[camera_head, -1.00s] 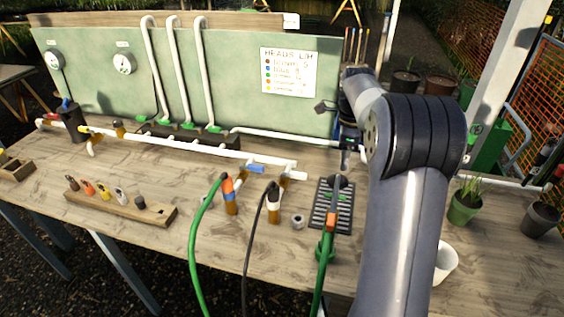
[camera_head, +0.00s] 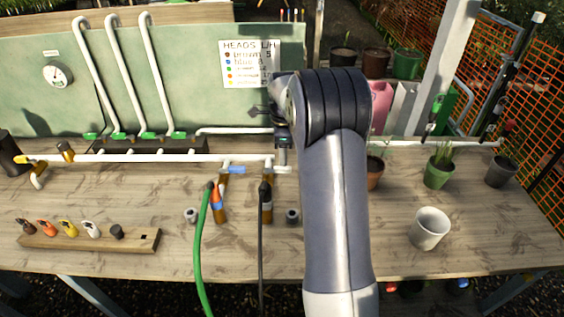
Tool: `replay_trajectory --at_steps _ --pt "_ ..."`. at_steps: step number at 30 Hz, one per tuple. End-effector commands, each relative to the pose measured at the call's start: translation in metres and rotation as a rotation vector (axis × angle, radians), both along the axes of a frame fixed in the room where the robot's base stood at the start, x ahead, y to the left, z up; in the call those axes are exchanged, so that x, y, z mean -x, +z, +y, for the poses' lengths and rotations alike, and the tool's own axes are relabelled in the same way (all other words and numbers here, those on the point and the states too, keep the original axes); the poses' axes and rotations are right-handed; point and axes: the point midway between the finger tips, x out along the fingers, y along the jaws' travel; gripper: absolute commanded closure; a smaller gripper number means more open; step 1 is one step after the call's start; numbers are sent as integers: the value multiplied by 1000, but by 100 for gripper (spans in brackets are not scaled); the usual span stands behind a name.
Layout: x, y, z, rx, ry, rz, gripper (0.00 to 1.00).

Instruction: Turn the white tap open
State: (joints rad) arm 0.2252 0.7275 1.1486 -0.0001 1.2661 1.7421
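A white pipe (camera_head: 150,158) runs along the bench and ends near my gripper. The white tap (camera_head: 283,169) sits at its right end, above a brown outlet with a white band and a black hose. Its handle looks small and is partly obscured. Beside it to the left is a blue-handled tap (camera_head: 236,169) with a green hose below. My gripper (camera_head: 283,157) points down, over or just behind the white tap; I cannot tell whether it touches. Its fingers are too small and shaded to tell open from shut. My arm hides the bench to the right of the tap.
A wooden holder (camera_head: 140,243) with coloured handles lies at the front left. A green hose (camera_head: 199,260) and a black hose (camera_head: 261,250) hang over the front edge. A white cup (camera_head: 430,228) and potted plants (camera_head: 439,170) stand right. A green backboard (camera_head: 190,60) rises behind.

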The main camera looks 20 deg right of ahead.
Motion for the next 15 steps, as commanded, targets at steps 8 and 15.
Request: replay_trajectory --at_steps 8,15 --pt "0 -39 0 0 0 1 62" --pt "0 -46 0 0 0 0 62"
